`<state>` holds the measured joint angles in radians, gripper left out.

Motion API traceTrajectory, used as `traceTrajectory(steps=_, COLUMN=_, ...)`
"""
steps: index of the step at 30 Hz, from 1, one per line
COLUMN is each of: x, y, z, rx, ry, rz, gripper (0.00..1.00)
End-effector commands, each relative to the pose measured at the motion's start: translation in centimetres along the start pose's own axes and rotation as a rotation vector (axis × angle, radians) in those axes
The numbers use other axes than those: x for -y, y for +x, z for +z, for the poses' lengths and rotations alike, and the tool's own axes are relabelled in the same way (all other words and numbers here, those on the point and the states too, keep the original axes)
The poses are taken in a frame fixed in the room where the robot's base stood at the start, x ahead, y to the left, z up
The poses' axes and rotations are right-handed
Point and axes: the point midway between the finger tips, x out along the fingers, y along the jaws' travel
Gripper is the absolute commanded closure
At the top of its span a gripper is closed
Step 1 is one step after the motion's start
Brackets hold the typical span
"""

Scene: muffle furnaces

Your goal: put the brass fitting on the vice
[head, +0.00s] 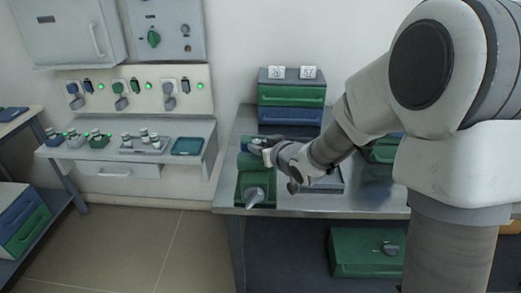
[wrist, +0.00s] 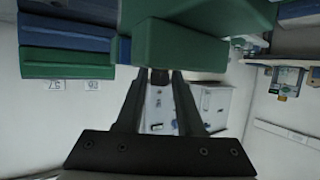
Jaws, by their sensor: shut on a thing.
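The green vice (head: 256,187) stands at the left front of the steel bench, its grey handle pointing to the front. My gripper (head: 262,148) is over the back part of the vice, reaching in from the right. In the wrist view, which looks upside down, my gripper (wrist: 160,76) is shut on a small dark piece (wrist: 159,77), taken as the brass fitting. Its brass colour does not show, and in the head view it cannot be made out. The green vice body (wrist: 180,45) is close to the fingertips; whether the piece touches it, I cannot tell.
A green and blue drawer unit (head: 291,97) stands behind the vice against the wall. A side table (head: 190,132) on the left holds trays and small jars. A green box (head: 365,252) is under the bench (head: 238,132). My arm covers the bench's right side.

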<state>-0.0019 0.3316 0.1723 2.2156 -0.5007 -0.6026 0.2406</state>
Motion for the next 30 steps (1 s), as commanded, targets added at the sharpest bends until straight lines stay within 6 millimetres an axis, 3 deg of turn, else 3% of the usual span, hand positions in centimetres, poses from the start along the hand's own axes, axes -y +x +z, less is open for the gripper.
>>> traceTrajectory(steps=10, x=0.0, y=0.2, z=0.3, rx=-0.003, ry=0.000, rz=0.000, gripper=1.00)
traceTrajectory(steps=11, x=0.0, y=0.1, z=0.2, rx=-0.002, ry=0.000, rz=0.000, gripper=0.60)
traceTrajectory(steps=15, x=0.0, y=0.1, z=0.2, rx=-0.001, ry=0.000, rz=0.000, gripper=0.35)
traceTrajectory(steps=26, x=-0.1, y=-0.1, z=-0.2, rx=-0.002, ry=0.000, rz=0.001, gripper=0.33)
traceTrajectory(steps=30, x=-0.1, y=-1.8, z=-0.4, rx=-0.002, ry=0.001, rz=0.003, gripper=0.33)
